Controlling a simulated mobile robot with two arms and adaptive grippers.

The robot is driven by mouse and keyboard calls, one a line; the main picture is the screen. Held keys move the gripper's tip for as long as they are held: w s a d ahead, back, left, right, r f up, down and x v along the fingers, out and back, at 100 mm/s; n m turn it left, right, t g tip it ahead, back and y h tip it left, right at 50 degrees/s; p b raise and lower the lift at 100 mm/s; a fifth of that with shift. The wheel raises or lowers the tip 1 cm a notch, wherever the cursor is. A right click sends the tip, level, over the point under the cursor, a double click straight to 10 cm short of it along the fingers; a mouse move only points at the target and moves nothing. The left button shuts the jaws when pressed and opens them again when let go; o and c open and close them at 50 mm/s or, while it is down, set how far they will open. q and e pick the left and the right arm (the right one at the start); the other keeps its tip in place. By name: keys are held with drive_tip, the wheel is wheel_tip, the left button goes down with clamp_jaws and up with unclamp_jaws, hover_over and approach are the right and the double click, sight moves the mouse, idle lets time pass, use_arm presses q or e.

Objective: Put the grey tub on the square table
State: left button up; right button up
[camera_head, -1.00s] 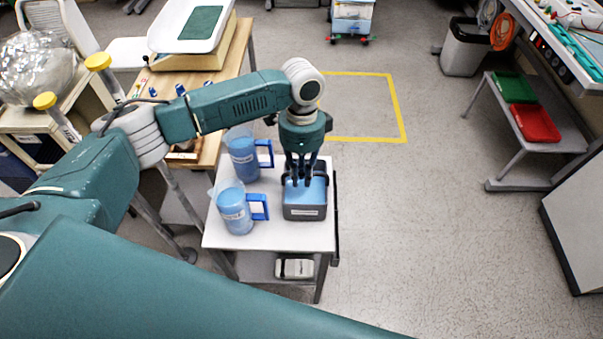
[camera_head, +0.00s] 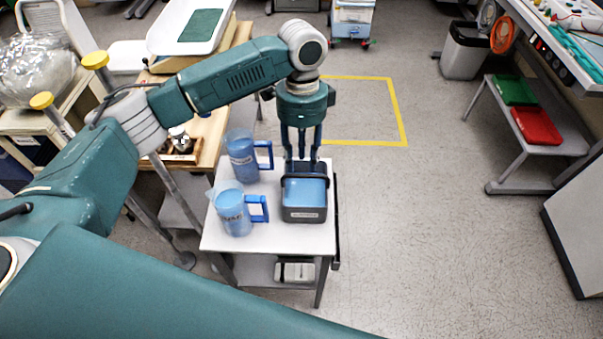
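The grey tub (camera_head: 304,214) stands upright on the right part of the white square table (camera_head: 268,240). It has a pale label on its front and blue contents, and a dark handle shows around its top. My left gripper (camera_head: 302,165) points down at the tub's back edge, its fingers apart with a gap between them. Its fingertips are partly hidden against the dark rim, so I cannot tell whether they touch it. My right gripper is out of view.
Two jugs of blue liquid with blue handles, a rear one (camera_head: 242,158) and a front one (camera_head: 233,212), stand left of the tub. A wooden table (camera_head: 212,145) adjoins behind left.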

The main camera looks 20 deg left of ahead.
use_arm(q)
drive_tip(key=r, duration=0.5)
drive_tip(key=shift+w+a+r+b, duration=0.1)
drive_tip(key=shift+w+r+b, duration=0.1)
drive_tip(key=shift+w+b, duration=0.15)
drive_tip(key=shift+s+f, duration=0.1)
